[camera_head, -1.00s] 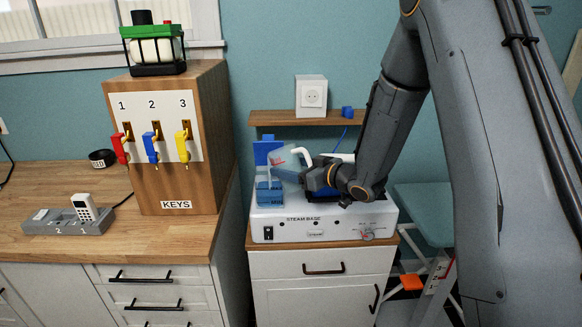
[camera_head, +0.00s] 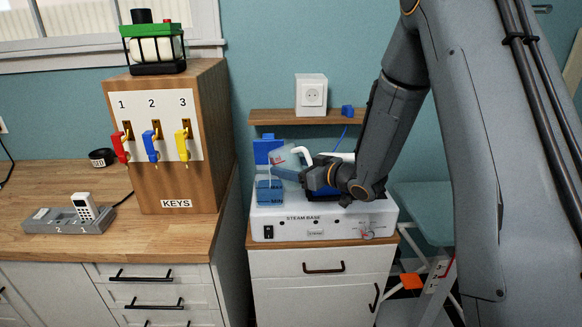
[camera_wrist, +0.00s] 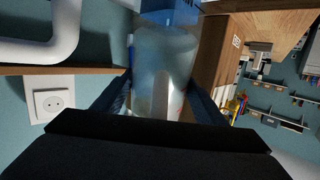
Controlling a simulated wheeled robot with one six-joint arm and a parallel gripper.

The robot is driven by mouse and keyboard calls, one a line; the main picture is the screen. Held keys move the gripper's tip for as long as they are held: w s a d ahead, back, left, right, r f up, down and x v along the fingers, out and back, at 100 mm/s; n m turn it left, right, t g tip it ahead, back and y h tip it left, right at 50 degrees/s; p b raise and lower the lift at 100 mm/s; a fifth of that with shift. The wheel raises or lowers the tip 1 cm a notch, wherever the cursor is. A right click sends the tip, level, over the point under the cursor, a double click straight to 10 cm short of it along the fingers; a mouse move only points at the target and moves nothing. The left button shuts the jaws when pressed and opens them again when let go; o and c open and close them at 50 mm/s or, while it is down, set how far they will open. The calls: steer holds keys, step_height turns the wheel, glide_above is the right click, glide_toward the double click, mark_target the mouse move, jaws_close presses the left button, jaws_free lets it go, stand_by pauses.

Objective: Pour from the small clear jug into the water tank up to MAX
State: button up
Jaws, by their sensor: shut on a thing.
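My gripper (camera_head: 305,178) is shut on the small clear jug (camera_head: 282,160), which has a red mark on its side. The jug is tipped to the left, its mouth over or against the top of the clear water tank (camera_head: 269,191). Blue liquid shows in the tank; its MAX line is too small to read. The tank stands at the left end of the white steam base (camera_head: 340,222). In the wrist view the jug (camera_wrist: 163,70) sits between the two fingers, with the blue of the tank (camera_wrist: 172,14) beyond it.
A wooden shelf (camera_head: 275,117) with a white socket box (camera_head: 311,95) is behind the steam base. A white curved pipe (camera_wrist: 45,50) shows close by in the wrist view. The key cabinet (camera_head: 205,150) stands left, across a gap.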

steer(key=shift+a+f+b, duration=0.25)
steer(key=shift+f+b, duration=0.05)
steer(key=shift+b, duration=0.3)
steer(key=shift+a+r+t+y, duration=0.1)
steer(key=shift+r+t+y, duration=0.3)
steer(key=shift+r, duration=0.1)
stand_by(0.5)
steer(key=shift+w+d+m+h+p, duration=0.15)
steer(key=shift+d+m+h+p, duration=0.05)
steer(key=shift+m+h+p, duration=0.15)
stand_by(0.4)
steer(key=shift+r+g+h+p, duration=0.55)
steer(key=shift+r+g+p, duration=0.25)
steer(key=shift+p, duration=1.9)
stand_by(2.9)
